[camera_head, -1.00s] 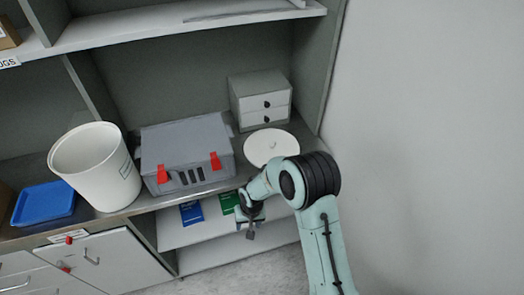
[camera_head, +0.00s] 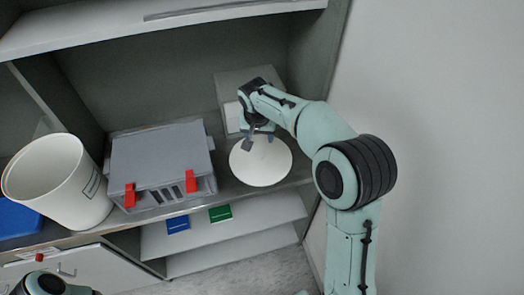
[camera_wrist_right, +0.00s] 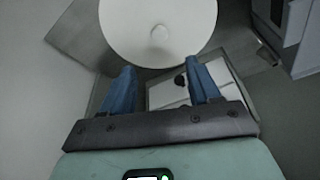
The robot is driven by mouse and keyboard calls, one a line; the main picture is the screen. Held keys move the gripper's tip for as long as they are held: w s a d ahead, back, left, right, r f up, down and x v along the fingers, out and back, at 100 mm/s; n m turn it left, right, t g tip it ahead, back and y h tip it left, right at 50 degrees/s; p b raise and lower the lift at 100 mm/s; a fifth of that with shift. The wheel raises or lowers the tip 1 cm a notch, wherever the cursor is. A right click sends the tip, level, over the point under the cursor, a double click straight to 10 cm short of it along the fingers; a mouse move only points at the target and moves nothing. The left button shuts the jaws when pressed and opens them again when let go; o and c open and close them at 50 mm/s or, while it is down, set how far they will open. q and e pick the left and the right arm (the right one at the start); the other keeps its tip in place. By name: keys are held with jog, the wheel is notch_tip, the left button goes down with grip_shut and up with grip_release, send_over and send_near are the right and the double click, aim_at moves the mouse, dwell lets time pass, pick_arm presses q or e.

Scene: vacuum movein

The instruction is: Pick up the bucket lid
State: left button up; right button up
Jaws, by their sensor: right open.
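The bucket lid (camera_head: 262,164) is a white round disc lying flat on the counter, right of the grey case. In the right wrist view the lid (camera_wrist_right: 190,38) shows its small round knob (camera_wrist_right: 159,37) beyond my fingertips. My right gripper (camera_head: 260,143) is over the lid's back part in the head view and hides some of it. In the wrist view my right gripper (camera_wrist_right: 163,78) has its two blue fingers apart, with nothing between them. The white bucket (camera_head: 58,180) stands open at the left. A dark piece of my left arm shows at the lower left; its gripper is not visible.
A grey case (camera_head: 160,165) with red latches stands left of the lid. A small drawer unit (camera_head: 230,88) is close behind the lid, partly hidden by my right arm. An upper shelf (camera_head: 120,28) hangs above, and a wall is at the right.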

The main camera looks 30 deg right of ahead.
send_over(261, 153)
jog(key=s+a, duration=0.1)
jog(key=s, duration=0.1)
jog(key=f, duration=0.7)
jog(key=shift+w+a, duration=0.15)
jog(key=shift+a, duration=0.05)
jog(key=x, duration=0.5)
jog(key=shift+w+d+f+p, duration=0.1)
jog(key=shift+w+f+p, duration=0.2)
jog(key=shift+f+p, duration=0.1)
jog(key=shift+s+r, duration=0.1)
jog(key=shift+s, duration=0.05)
jog(key=c, duration=1.1)
